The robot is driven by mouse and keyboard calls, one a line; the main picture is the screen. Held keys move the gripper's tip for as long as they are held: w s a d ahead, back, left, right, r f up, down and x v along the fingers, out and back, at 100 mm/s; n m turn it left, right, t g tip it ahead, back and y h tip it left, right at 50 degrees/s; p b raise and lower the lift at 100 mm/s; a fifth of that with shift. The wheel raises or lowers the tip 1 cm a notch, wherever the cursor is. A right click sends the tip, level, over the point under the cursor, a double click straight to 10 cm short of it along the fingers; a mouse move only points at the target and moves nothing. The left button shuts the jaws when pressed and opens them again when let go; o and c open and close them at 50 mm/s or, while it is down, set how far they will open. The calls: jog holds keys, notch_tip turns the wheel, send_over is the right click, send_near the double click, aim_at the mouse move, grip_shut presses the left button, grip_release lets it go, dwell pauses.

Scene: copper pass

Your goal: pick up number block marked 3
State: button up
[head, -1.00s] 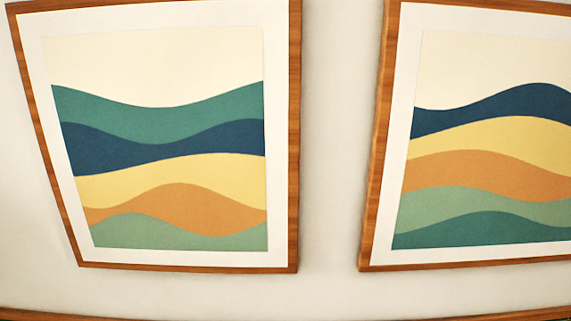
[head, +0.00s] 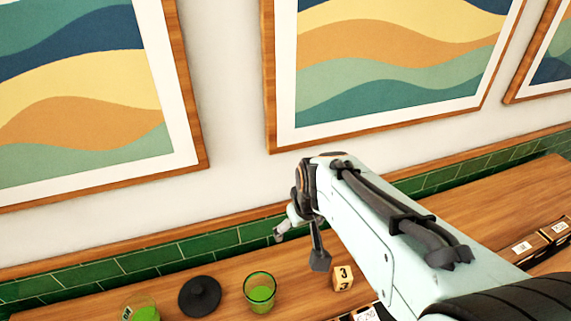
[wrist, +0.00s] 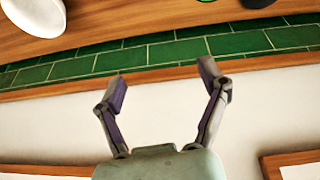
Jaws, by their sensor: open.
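The number block marked 3 (head: 343,278) is a small pale yellow cube with dark markings. It sits on the wooden counter (head: 225,272) in the head view, just right of and below my gripper in the picture. My gripper (head: 298,245) is open, its two fingers spread apart with nothing between them. In the wrist view my gripper (wrist: 163,80) is also open and empty, in front of the green tiles and wall. The block does not show in the wrist view.
A green glass (head: 260,291), a black round lid-like object (head: 200,296) and another green-filled glass (head: 146,313) stand left of the block. Dark boxes with white labels (head: 522,248) lie at right. Green tiles (head: 180,250) and framed pictures (head: 390,60) line the wall.

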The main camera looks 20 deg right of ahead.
jog(key=m+g, duration=0.2)
send_over(344, 273)
jog(key=w+a, duration=0.5)
notch_tip(344, 273, down, 8)
jog(key=s+d+f, duration=0.1)
jog(key=f, duration=0.2)
jog(key=s+d+f+m+g, duration=0.1)
jog(key=s+d+f, duration=0.1)
jog(key=f, duration=0.1)
jog(key=s+d+f+g, duration=0.1)
jog(key=s+f, duration=0.1)
jog(key=f, duration=0.2)
jog(key=shift+d+m, duration=0.3)
jog(key=shift+d, duration=0.1)
notch_tip(344, 273, down, 6)
jog(key=shift+f, duration=0.15)
jog(key=c, duration=1.2)
